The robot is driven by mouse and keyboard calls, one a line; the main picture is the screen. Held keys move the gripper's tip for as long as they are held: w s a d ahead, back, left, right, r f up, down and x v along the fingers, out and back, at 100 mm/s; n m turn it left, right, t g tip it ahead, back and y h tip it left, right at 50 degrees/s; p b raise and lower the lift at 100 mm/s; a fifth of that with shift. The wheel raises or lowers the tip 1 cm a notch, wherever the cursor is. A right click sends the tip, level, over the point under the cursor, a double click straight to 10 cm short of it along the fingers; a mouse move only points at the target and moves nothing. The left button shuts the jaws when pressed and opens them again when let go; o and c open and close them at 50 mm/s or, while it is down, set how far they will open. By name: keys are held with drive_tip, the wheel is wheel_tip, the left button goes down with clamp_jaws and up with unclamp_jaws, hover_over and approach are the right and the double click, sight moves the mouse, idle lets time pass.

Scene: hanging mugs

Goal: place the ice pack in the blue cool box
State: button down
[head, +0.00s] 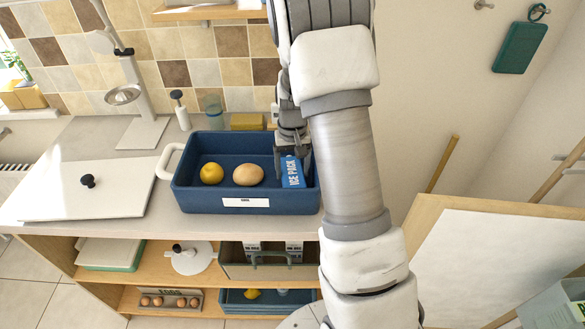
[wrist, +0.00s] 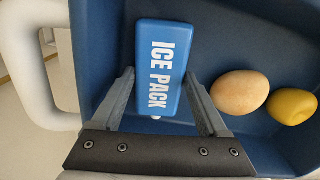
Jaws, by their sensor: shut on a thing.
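The blue cool box (head: 270,204) stands open on the counter, with a white handle at its left and a small label on its front. The ice pack (head: 292,172) is a blue block with white lettering, inside the right end of the box. My gripper (head: 291,152) reaches down into the box from above and is shut on the ice pack. In the wrist view, the ice pack (wrist: 160,75) sits between the two fingers of my gripper (wrist: 160,76), over the box floor (wrist: 215,45). I cannot tell whether it touches the floor.
A lemon (head: 211,173) and a brown, egg-like thing (head: 248,175) lie in the box, left of the ice pack. A white lid (head: 88,190) lies on the counter to the left. A white stand (head: 143,130) and a yellow block (head: 247,121) stand behind.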

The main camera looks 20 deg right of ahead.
drive_tip(key=shift+f, duration=0.25)
unclamp_jaws()
wheel_tip(320, 180, up, 18)
drive_tip(key=shift+f, duration=0.25)
idle(0.5)
drive_tip(key=s+a+r+n+t, duration=0.1)
drive_tip(key=s+a+r+t, duration=0.1)
drive_tip(key=s+a+r, duration=0.3)
drive_tip(key=s+a+r+t, duration=0.1)
drive_tip(key=s+r, duration=0.3)
drive_tip(key=s, duration=0.3)
drive_tip(key=s+a+f+n+t, duration=0.1)
drive_tip(key=s+a+n+t, duration=0.1)
drive_tip(key=s, duration=0.9)
drive_tip(key=shift+s+a+t, duration=0.15)
drive_tip(key=shift+a+t, duration=0.15)
drive_tip(key=shift+a, duration=0.55)
